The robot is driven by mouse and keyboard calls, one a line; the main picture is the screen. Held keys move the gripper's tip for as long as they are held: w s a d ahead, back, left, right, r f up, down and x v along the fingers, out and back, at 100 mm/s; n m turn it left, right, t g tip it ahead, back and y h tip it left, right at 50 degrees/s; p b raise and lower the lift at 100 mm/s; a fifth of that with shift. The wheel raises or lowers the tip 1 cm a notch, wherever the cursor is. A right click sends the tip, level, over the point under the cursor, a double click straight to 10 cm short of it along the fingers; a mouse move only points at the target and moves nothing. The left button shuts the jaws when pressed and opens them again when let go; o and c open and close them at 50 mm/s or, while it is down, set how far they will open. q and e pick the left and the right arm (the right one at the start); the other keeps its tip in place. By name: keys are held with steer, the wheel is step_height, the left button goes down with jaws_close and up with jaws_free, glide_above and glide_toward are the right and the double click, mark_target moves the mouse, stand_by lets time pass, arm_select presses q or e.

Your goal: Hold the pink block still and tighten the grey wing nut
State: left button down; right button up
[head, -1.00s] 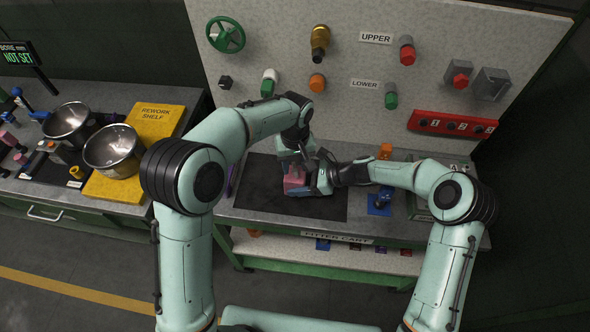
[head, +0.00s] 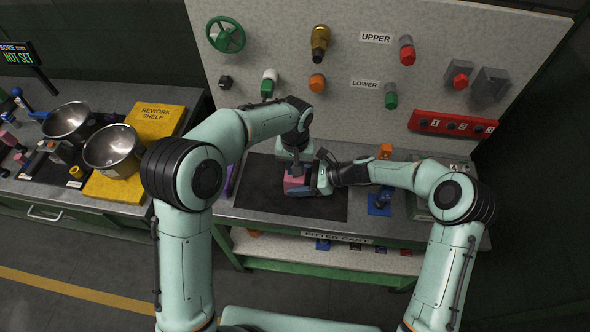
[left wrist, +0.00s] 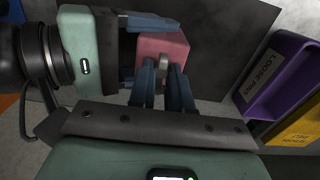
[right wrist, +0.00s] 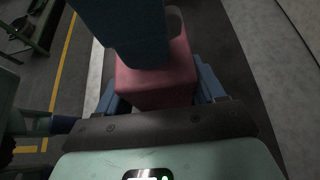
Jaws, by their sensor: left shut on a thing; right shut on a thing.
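The pink block (head: 294,185) sits over the dark mat (head: 255,190) on the bench. My right gripper (head: 312,186) comes in from the right and is shut on the block, one blue finger on each side in the right wrist view (right wrist: 160,90). My left gripper (head: 297,170) points down from above. In the left wrist view its two blue fingers (left wrist: 163,80) are shut on the grey wing nut (left wrist: 163,62) at the block's face. The wing nut also shows in the right wrist view (right wrist: 176,20), partly hidden by a left finger. Its thread is hidden.
A blue stand (head: 380,200) is right of the mat. The upright panel (head: 340,110) with knobs rises behind. The mat's left part is clear.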

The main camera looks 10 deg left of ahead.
arm_select(q)
steer(key=m, duration=1.8)
steer(key=shift+d, duration=0.1)
steer(key=c, duration=1)
jaws_free()
steer(key=shift+c, duration=0.2)
